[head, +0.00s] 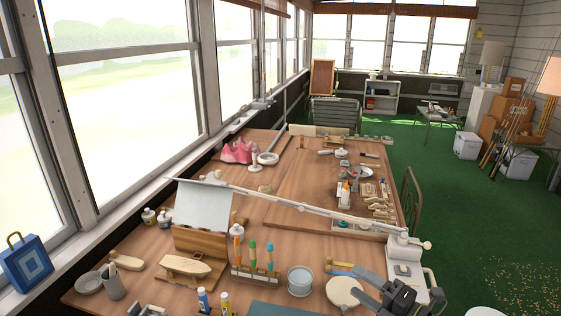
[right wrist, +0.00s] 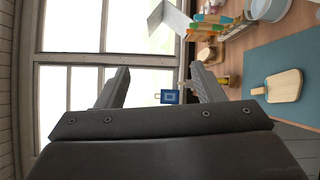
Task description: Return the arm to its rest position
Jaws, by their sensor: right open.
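My right gripper (head: 362,286) is at the bottom right of the head view, above the near right part of the wooden table (head: 140,238). Its dark fingers are apart. In the right wrist view the two fingers (right wrist: 159,70) stand wide apart with nothing between them; the windows and a blue square-patterned bag (right wrist: 170,97) show beyond the gap. My left gripper is not in view.
Green floor on the right is mostly clear.

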